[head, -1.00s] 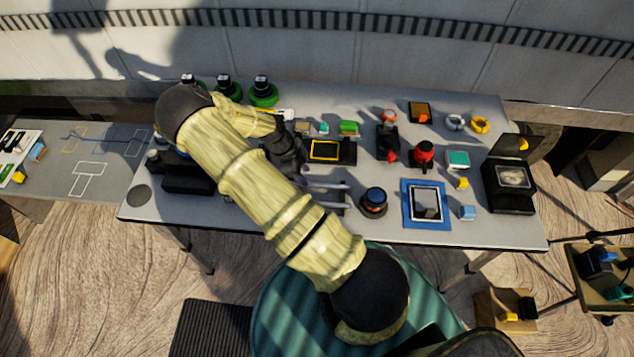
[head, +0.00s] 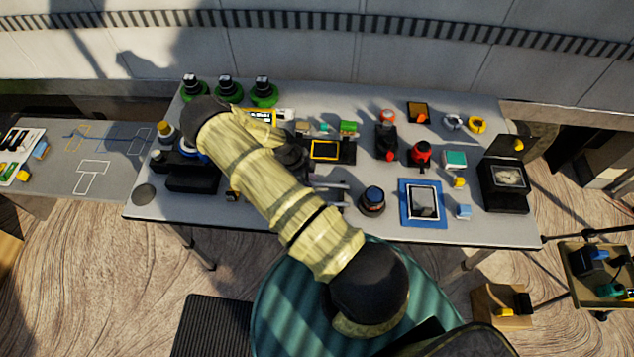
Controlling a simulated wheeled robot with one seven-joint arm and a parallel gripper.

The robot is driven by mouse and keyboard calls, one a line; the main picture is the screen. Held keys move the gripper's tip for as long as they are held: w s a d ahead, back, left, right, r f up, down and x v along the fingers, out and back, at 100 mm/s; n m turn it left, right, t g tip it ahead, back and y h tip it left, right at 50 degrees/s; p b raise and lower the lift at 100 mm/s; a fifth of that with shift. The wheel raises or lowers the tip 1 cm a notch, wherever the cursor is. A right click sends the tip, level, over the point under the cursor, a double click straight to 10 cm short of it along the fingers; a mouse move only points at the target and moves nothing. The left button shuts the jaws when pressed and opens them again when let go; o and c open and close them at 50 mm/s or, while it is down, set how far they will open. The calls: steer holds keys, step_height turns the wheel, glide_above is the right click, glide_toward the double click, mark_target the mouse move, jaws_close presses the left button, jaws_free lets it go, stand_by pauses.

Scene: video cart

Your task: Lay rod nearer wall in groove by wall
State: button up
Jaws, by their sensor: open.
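Two thin pale rods lie side by side right of my forearm. The rod nearer the wall (head: 332,185) has its left part hidden behind my arm. The other rod (head: 340,205) lies closer to the table's front edge. My gripper (head: 297,172) is a dark shape beside the left ends of the rods, largely covered by my arm. Its fingertips and any contact with a rod are hidden. I cannot make out a groove in this view; my arm covers the area left of the rods.
A dark block with an orange-framed screen (head: 326,150) stands behind the rods. A dark round knob (head: 372,199) and a blue-framed tablet (head: 422,203) are to their right. Green-based black pieces (head: 228,90) stand at the back left. Bare table (head: 300,100) shows along the wall.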

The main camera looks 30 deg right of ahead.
steer(key=shift+c, duration=0.2)
jaws_close()
steer(key=shift+r, duration=0.15)
step_height(320, 180, up, 10)
steer(key=b, duration=0.3)
stand_by(0.4)
stand_by(0.5)
